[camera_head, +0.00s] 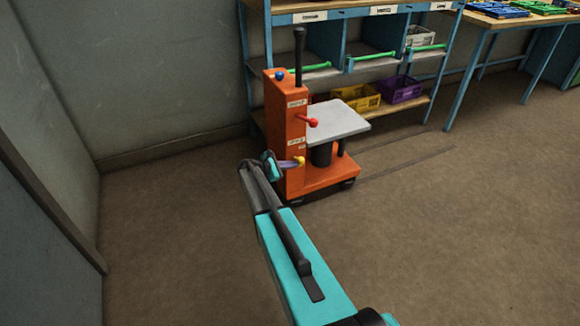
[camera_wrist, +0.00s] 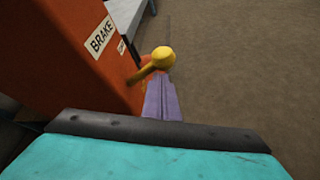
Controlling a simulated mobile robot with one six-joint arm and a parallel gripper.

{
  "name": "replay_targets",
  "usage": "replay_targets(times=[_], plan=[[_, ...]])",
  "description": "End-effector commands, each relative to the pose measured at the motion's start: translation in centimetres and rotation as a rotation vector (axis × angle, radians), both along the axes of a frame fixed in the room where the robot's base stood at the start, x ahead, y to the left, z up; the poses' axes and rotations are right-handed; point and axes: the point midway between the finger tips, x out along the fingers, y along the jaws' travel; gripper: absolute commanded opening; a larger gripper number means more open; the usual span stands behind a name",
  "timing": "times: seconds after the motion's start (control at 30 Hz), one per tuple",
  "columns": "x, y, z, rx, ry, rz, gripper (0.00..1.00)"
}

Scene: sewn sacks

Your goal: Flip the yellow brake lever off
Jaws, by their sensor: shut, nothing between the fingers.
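The yellow brake lever (camera_head: 299,161) sticks out low on the side of an orange cart (camera_head: 294,135). In the wrist view the round yellow knob (camera_wrist: 163,57) stands at the end of a short yellow arm, next to a white label reading BRAKE (camera_wrist: 100,36). My gripper (camera_head: 286,162) is shut, its purple fingers (camera_wrist: 161,100) pointing at the knob. The fingertips are right at the knob and appear to touch it or nearly so; the exact contact cannot be told. Nothing is held between the fingers.
A red lever (camera_head: 313,122) sits above the yellow one, beside the grey platform (camera_head: 338,121). A black post (camera_head: 299,55) rises from the cart. A blue shelf with bins (camera_head: 360,100) stands behind. Open floor (camera_head: 440,240) lies to the right.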

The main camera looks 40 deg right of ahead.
Motion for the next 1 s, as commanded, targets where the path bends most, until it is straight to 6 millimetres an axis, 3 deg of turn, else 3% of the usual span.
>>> replay_targets(times=[0.27,0.7,1.0], plan=[[0.3,2.0,1.1,0.000,-0.001,0.002,0.00],[0.9,7.5,3.7,0.000,-0.001,0.001,0.00],[1.1,8.9,4.2,0.000,0.000,-0.001,0.00]])
